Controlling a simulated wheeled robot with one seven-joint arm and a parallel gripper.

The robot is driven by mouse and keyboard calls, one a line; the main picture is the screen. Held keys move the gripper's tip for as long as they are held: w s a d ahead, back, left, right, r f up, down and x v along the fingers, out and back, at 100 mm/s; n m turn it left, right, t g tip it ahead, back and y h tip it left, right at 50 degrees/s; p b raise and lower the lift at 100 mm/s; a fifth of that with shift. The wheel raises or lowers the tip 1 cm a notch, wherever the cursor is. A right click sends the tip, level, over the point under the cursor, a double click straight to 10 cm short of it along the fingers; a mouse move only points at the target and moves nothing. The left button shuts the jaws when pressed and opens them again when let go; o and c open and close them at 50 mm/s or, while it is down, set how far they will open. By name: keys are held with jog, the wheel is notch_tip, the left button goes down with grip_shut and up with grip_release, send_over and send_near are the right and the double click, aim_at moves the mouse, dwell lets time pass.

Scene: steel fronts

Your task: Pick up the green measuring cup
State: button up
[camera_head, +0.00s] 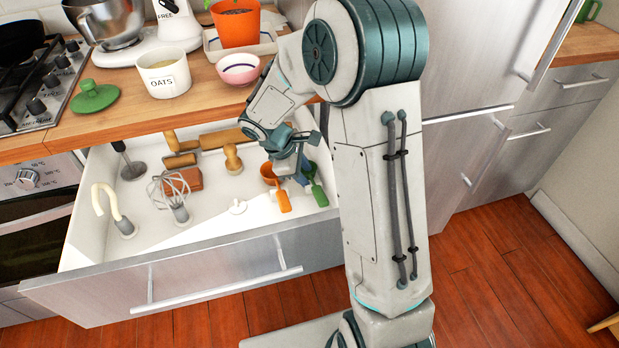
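The green measuring cup (318,190) lies in the right part of the open drawer (180,248). Its handle points towards the drawer's front, and its bowl end is partly hidden by my gripper. An orange measuring cup (282,198) lies just left of it. Something blue shows between the two, partly covered. My gripper (295,172) reaches down into the drawer over the cups, close to the green one. Its fingertips are small and partly hidden, so I cannot tell whether they are open or touching anything.
The drawer also holds a whisk (177,195), a rolling pin (222,139), a brown block (182,180) and a white hook-shaped utensil (110,208). The wooden counter (190,102) overhangs its back, with an oats canister (164,75) and a bowl (238,70) near the edge.

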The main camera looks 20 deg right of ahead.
grip_shut()
jog(key=shift+r, duration=0.2)
